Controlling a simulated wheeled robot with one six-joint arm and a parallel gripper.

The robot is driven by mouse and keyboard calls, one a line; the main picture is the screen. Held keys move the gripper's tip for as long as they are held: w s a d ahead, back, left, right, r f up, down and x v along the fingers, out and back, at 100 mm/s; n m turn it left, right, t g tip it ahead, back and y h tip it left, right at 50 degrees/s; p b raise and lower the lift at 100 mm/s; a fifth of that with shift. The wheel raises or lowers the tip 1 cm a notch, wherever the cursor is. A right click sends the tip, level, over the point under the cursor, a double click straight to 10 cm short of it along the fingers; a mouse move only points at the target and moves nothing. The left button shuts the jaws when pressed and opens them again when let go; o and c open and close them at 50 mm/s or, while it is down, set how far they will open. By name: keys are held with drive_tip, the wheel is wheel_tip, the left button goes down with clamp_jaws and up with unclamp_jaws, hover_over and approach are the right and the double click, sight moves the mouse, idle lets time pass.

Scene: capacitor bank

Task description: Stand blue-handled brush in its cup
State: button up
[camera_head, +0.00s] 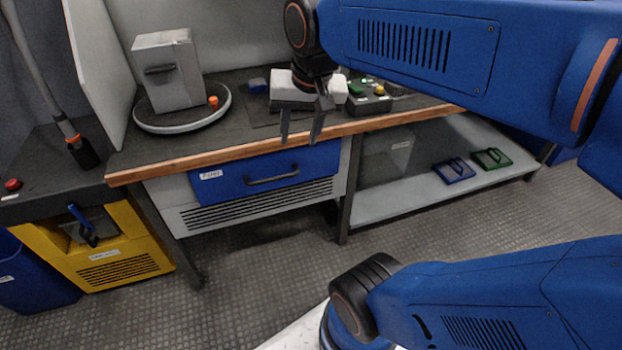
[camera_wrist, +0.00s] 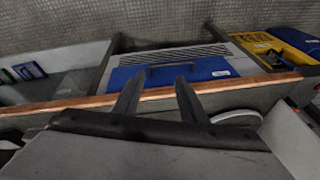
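I cannot make out a blue-handled brush or its cup for certain in either view. A small blue object (camera_head: 258,85) lies on the bench behind my gripper, too small to identify. My gripper (camera_head: 300,141) is in front of the bench's wooden front edge in the head view, fingers pointing down and apart, with nothing between them. In the wrist view the two fingers of my gripper (camera_wrist: 158,82) also stand apart and empty, with the blue drawer beyond them.
A grey box (camera_head: 168,72) stands on a round turntable (camera_head: 185,124) with a small orange piece (camera_head: 213,102). A control box (camera_head: 369,101) with buttons is right of my gripper. A blue drawer (camera_head: 230,182) is shut below. A yellow cabinet (camera_head: 120,255) stands left.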

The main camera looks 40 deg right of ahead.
drive_tip(key=s+a+f+n+t, duration=0.1)
drive_tip(key=s+a+f+n, duration=0.1)
drive_tip(key=s+f+n, duration=0.4)
drive_tip(key=shift+s+f, duration=0.5)
drive_tip(key=shift+f, duration=0.05)
drive_tip(key=shift+o, duration=0.4)
drive_tip(key=shift+r, duration=0.1)
